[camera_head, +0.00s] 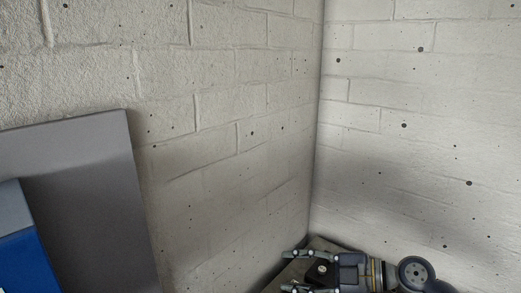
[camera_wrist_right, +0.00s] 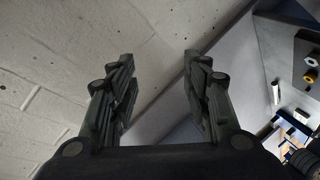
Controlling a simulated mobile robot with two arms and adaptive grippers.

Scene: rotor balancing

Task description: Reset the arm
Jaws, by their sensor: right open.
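My right arm comes in along the bottom edge of the head view, at the right of centre. Its gripper (camera_head: 290,271) points left, low in front of the corner where two walls meet. The jaws are open, with a clear gap between the fingers and nothing held. In the right wrist view the two dark fingers of the gripper (camera_wrist_right: 158,58) stand apart, with pale wall and a grey surface behind them. My left gripper is not in view.
Pale block walls (camera_head: 230,110) fill most of the head view. A grey panel (camera_head: 90,190) and a blue-and-grey object (camera_head: 18,260) stand at the left.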

